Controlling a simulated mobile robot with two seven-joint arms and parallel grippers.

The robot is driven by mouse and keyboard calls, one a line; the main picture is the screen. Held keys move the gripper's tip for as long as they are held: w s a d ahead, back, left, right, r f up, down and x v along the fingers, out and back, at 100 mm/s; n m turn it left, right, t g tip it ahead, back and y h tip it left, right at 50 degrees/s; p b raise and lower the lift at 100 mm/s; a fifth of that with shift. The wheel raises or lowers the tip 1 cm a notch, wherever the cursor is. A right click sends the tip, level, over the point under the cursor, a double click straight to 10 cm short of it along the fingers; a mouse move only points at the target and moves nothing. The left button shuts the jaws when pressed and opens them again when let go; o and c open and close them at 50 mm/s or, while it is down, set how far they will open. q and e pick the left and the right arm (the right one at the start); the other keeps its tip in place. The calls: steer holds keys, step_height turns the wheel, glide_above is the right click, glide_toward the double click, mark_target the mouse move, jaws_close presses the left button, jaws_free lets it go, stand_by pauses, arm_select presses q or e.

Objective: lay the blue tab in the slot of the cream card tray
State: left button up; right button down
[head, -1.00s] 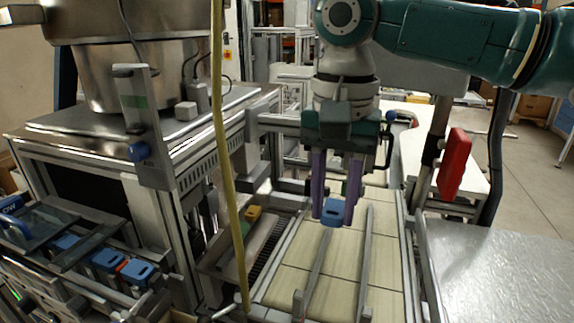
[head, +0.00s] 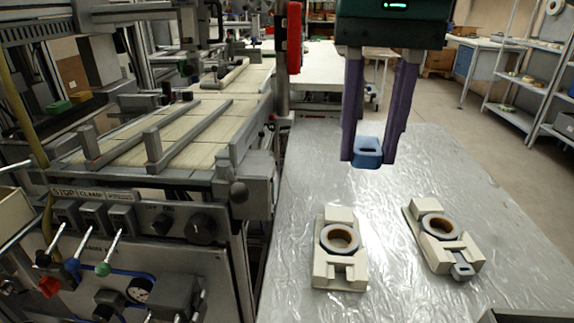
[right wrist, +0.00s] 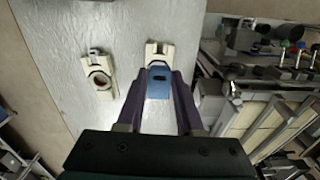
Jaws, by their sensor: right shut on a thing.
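My right gripper (head: 368,160) is shut on the blue tab (head: 367,150), a small block with a dark oblong opening, and holds it in the air above the table. One cream card tray (head: 326,270) lies below and left of it; it carries a ringed reel, and its front slot looks empty. In the right wrist view the blue tab (right wrist: 159,84) sits between the fingers and covers much of this tray (right wrist: 152,49). A second cream tray (head: 416,222) lies to the right, with a reel and a grey-blue tab (head: 462,270) at its front. My left gripper is not in view.
The trays lie on a table (head: 310,180) with a shiny, film-like top, otherwise mostly bare. A red part on a post (head: 294,38) stands at its back left. A conveyor (head: 190,125) and a control panel (head: 150,240) are on the left. Shelves (head: 530,80) stand far right.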

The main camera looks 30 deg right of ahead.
step_height(320, 180, down, 19)
steer(key=b, duration=0.3)
steer(key=shift+r+b, duration=0.2)
steer(key=shift+b, duration=0.1)
steer(key=shift+w+f, duration=0.1)
steer(key=shift+f, duration=0.1)
steer(key=shift+f, duration=0.2)
steer(key=shift+f, duration=0.4)
steer(key=c, duration=0.6)
jaws_free()
steer(key=shift+o, duration=0.2)
